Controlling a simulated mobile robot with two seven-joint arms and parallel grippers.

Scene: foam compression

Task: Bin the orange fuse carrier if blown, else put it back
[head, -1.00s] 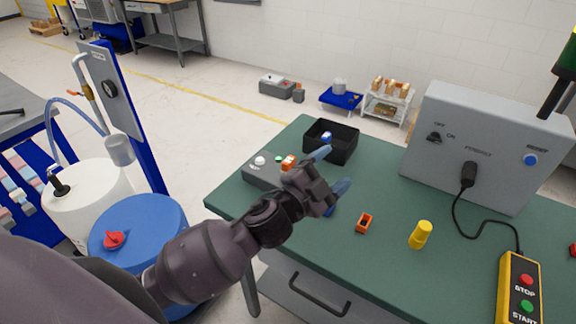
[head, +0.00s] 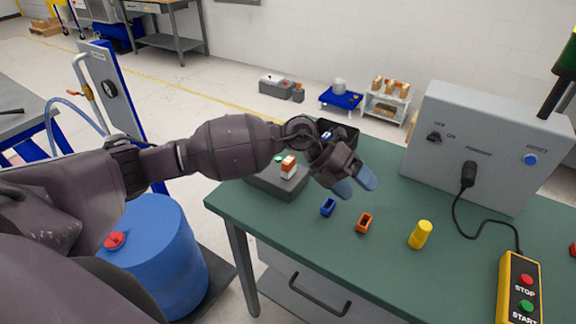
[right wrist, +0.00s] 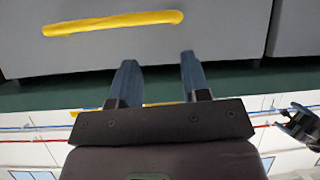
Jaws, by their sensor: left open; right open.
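An orange fuse carrier with a white lower part (head: 288,166) stands upright on the grey tester box (head: 268,180) at the table's left edge. A green spot shows on the box beside it. My left gripper (head: 354,185) is open and empty, to the right of the carrier and above the table, with its blue fingertips apart. The black bin (head: 352,132) is partly hidden behind my left arm; a blue piece shows in it. An orange socket (head: 364,223) and a blue socket (head: 328,207) sit on the table. My right gripper (right wrist: 160,80) is open and empty.
A yellow cylinder (head: 420,235) stands right of the sockets. A grey power box (head: 485,145) is at the back right, with a cabled yellow start/stop pendant (head: 519,290) in front. In the right wrist view a grey surface with a yellow bar (right wrist: 112,23) lies beyond the fingers.

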